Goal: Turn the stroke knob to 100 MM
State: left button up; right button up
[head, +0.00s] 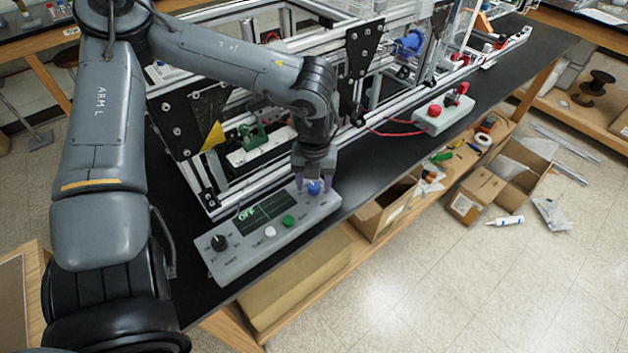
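A pale grey control box (252,268) lies on the black bench top near its front edge. It carries a dark screen (266,213) reading "OFF", a black knob (218,242) at its left end, a white button (270,232), a green button (288,221) and a blue knob (314,188) at its right end. The small printed labels are too small to read, so I cannot tell which knob is marked stroke. My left gripper (313,183) points down at the blue knob, with its fingers apart on either side of it and gaps seeming to show. My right gripper is not in view.
The aluminium extrusion frame (355,125) stands right behind the box and my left forearm. A second box with a red button (434,110) sits farther right on the bench. Open cardboard boxes (385,212) stand below the bench edge.

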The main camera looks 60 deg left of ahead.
aim_at(314, 185)
pick_arm(q)
jog(key=shift+r, duration=0.15)
notch_tip(314, 185, up, 11)
jog(key=p, duration=0.2)
jog(key=shift+f, duration=0.2)
dwell(0.7)
